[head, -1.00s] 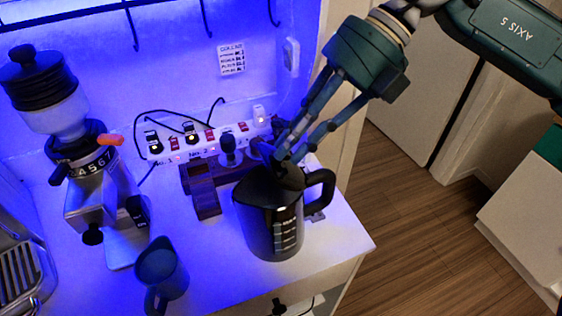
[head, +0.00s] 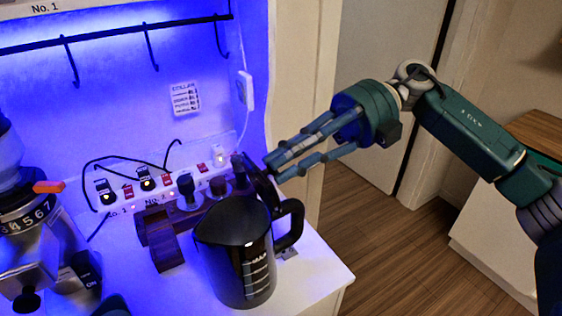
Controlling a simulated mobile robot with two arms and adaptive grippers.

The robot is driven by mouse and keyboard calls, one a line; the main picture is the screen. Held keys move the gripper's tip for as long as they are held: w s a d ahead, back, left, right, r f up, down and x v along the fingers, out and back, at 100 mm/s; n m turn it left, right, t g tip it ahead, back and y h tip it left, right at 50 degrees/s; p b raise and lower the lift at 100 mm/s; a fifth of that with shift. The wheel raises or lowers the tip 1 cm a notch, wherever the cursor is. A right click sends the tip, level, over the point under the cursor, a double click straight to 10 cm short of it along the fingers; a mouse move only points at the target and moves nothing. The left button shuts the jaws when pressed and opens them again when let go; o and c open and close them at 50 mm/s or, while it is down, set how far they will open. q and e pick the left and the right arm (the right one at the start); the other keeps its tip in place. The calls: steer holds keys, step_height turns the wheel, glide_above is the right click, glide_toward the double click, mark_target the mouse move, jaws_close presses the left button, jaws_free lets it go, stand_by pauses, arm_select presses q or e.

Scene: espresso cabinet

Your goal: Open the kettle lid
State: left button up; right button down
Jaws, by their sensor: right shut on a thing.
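The black kettle (head: 235,262) stands upright on the white counter, with its handle (head: 292,225) on the right and light volume marks on its side. Its black lid (head: 262,187) is tilted up steeply at the handle side, above the rim. My right gripper (head: 272,170) comes in from the right and its fingertips are shut on the upper part of the lid. The exact contact is small and dark. The inside of the kettle is too dark to make out. My left gripper is not in view.
A white power strip (head: 185,186) with switches and black cables lies behind the kettle. A wooden stand (head: 165,248) holding tools is just left of it. A coffee grinder (head: 35,245) is at the far left. The counter's right edge is close to the kettle.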

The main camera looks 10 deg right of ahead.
steer(key=shift+d+f, duration=0.15)
steer(key=shift+f, duration=0.4)
stand_by(0.9)
steer(key=c, duration=1.6)
jaws_free()
steer(key=shift+c, duration=0.2)
steer(key=shift+w+d+r, duration=0.1)
steer(key=shift+d+r, duration=0.05)
steer(key=shift+r, duration=0.15)
steer(key=shift+w+d+r, duration=0.15)
steer(key=shift+d, duration=0.25)
steer(key=v, duration=1.1)
steer(key=shift+w, duration=0.1)
